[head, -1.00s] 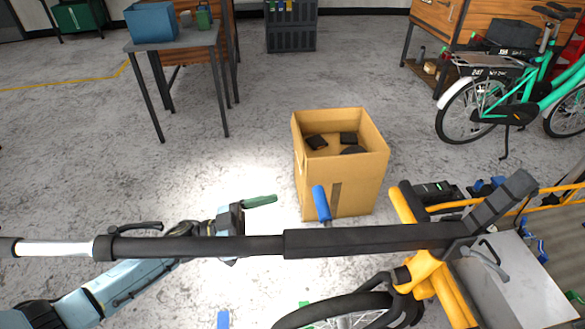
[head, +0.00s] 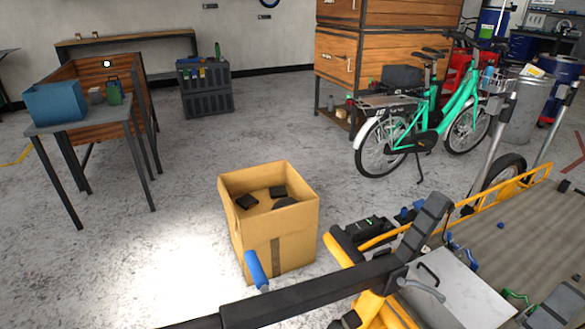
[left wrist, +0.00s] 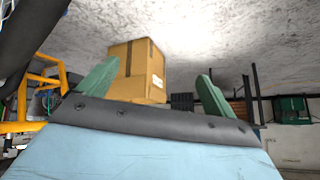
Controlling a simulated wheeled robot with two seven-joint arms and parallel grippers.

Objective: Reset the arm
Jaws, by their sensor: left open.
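My left gripper (left wrist: 152,88) shows in the left wrist view with its two green fingers spread wide apart and nothing between them up close. The cardboard box (left wrist: 138,58) appears beyond the fingers, at a distance. In the head view neither gripper shows. The open cardboard box (head: 275,240) stands on the floor there with several dark items inside.
A grey table (head: 85,118) with a blue bin (head: 55,102) stands at the left. A teal bicycle (head: 430,120) is parked at the right. A dark crate (head: 207,95) stands at the back. The floor around the box's left side is clear.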

